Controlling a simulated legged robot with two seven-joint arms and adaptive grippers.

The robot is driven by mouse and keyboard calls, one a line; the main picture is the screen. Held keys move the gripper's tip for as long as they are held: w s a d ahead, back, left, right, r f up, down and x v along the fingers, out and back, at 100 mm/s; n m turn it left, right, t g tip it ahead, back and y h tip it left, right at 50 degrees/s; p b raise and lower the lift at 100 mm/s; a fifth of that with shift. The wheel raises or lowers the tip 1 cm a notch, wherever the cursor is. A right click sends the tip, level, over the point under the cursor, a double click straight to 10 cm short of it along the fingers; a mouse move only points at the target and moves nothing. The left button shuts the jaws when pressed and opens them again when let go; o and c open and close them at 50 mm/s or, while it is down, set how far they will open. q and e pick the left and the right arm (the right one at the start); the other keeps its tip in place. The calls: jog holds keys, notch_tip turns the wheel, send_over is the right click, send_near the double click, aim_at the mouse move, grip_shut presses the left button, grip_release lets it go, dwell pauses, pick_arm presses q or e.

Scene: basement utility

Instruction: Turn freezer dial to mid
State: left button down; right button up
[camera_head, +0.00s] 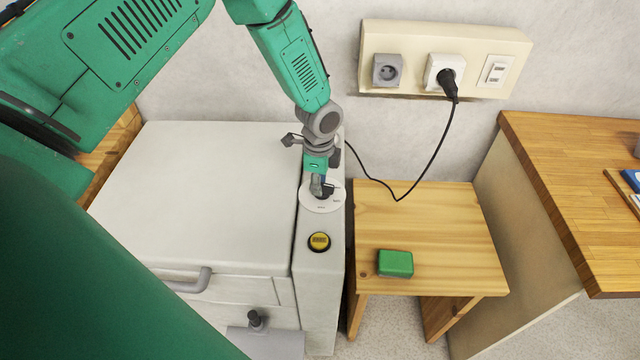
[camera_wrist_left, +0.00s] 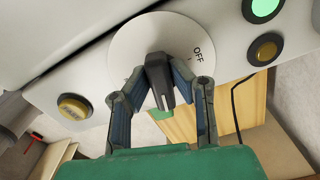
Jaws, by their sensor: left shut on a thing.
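The freezer (camera_head: 215,190) is a white chest with a narrow control strip along its right side. The dial is a white disc (camera_head: 310,203) on that strip with a dark knob at its centre. My left gripper (camera_head: 322,188) comes down from above onto the dial. In the left wrist view, the gripper (camera_wrist_left: 160,90) has its two fingers around the dark knob (camera_wrist_left: 158,80), shut on it. The word OFF shows on the right of the disc (camera_wrist_left: 135,40) there; other markings are hidden or too small to read. My right gripper is not in view.
A yellow button (camera_head: 319,241) sits on the strip in front of the dial. A wooden side table (camera_head: 430,230) with a green block (camera_head: 395,263) stands to the right. A black cord hangs from the wall socket panel (camera_head: 445,40). A wooden counter (camera_head: 570,160) is farther right.

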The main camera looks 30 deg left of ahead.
pick_arm(q)
jog(key=shift+a+f+m, duration=0.1)
jog(key=shift+m, duration=1.4)
jog(key=c, duration=1.4)
grip_release()
jog(key=shift+c, duration=0.2)
jog(key=shift+w, duration=0.1)
jog(key=shift+a, duration=0.1)
